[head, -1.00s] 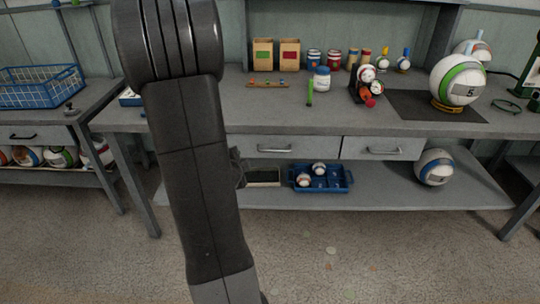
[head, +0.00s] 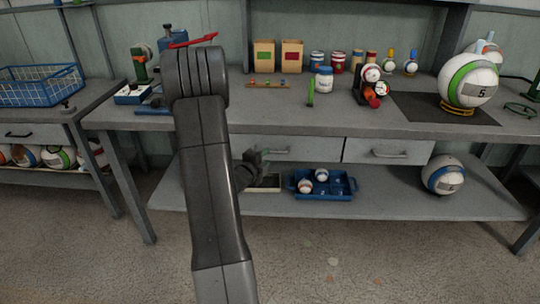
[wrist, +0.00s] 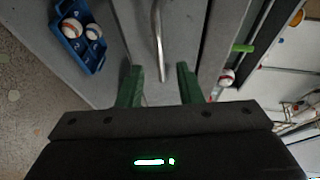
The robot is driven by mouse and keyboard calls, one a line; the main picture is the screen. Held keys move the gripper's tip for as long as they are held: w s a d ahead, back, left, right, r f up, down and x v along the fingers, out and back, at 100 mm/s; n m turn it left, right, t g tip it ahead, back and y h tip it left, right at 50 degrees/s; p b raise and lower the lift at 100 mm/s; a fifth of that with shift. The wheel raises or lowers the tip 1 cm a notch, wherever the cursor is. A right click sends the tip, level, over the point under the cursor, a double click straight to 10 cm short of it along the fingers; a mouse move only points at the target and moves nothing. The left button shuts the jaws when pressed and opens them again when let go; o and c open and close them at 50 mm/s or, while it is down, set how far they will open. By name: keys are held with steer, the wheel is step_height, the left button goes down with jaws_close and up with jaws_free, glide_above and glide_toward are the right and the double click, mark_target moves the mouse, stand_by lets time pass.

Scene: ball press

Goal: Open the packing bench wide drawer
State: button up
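The packing bench (head: 330,117) has two grey drawers under its top. The left drawer (head: 318,150), which looks like the wider one, appears shut, and my arm hides its left part. Its metal bar handle (head: 278,152) is partly behind my gripper (head: 262,156). In the wrist view my gripper (wrist: 158,75) is open, with two green fingers apart. The drawer handle (wrist: 157,40) runs between them in the picture. I cannot tell whether the fingers reach around the bar or touch it.
The right drawer (head: 415,151) looks shut. A blue tray (head: 322,193) with baseballs and a blue-white ball (head: 443,174) are on the lower shelf. A ball on a stand (head: 468,82), jars and boxes are on the bench top.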

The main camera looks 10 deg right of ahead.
steer(key=shift+x, duration=2.35)
jaws_close()
